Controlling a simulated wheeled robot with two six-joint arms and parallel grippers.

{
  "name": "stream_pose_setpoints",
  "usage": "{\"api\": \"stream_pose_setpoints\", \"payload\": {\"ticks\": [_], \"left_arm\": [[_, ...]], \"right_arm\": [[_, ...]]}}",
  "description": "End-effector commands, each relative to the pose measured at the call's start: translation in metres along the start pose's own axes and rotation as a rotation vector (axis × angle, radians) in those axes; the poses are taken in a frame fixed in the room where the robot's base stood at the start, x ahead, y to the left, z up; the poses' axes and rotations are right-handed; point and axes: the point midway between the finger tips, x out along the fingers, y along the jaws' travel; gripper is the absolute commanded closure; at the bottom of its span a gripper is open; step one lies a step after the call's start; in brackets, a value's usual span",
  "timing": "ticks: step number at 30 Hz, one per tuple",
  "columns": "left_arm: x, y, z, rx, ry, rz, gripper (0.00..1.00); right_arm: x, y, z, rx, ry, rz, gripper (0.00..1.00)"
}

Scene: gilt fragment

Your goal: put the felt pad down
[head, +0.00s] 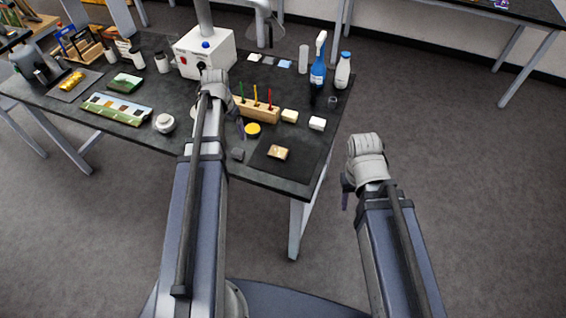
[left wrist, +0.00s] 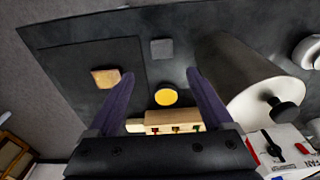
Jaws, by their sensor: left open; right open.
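The felt pad, as I take it, is a small dark grey square (head: 237,154) lying flat on the black table just left of the dark mat (head: 301,166). It also shows as a grey square in the left wrist view (left wrist: 161,49), beyond my fingertips and apart from them. My left gripper (head: 240,130) is above the table near the pad; in the left wrist view its fingers (left wrist: 160,75) are spread with nothing between them. My right gripper (head: 346,190) is open and empty, off the table's right edge above the floor.
A gilt fragment (head: 278,153) lies on the dark mat. A yellow round tin (head: 253,129), a wooden block with coloured tools (head: 256,108) and two pale blocks (head: 289,116) stand close behind. A white lidded jar (head: 164,123) is left of my arm.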

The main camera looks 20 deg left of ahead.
Motion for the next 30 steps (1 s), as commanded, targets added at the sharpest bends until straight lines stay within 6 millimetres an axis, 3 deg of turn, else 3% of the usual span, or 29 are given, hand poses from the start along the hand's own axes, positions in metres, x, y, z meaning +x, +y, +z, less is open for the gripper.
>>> {"api": "stream_pose_setpoints", "payload": {"ticks": [4,7,12,15,21,30], "left_arm": [[0.000,0.058,0.006,0.045,-0.028,0.002,0.16],[-0.001,0.122,0.019,0.093,-0.061,-0.001,0.16],[-0.005,0.218,0.056,0.170,-0.114,-0.027,0.16],[-0.009,0.259,0.081,0.206,-0.136,-0.046,0.16],[-0.013,0.303,0.115,0.249,-0.158,-0.077,0.16],[-0.015,0.313,0.123,0.257,-0.165,-0.088,0.16]], "right_arm": [[0.000,0.000,0.000,0.000,0.000,0.000,0.50],[0.000,0.000,0.000,0.000,0.000,0.000,0.50],[0.000,0.000,0.000,0.000,0.000,0.000,0.50],[0.000,0.000,0.000,0.000,0.000,0.000,0.50],[0.000,0.000,0.000,0.000,0.000,0.000,0.50],[0.000,0.000,0.000,0.000,0.000,0.000,0.50]]}}
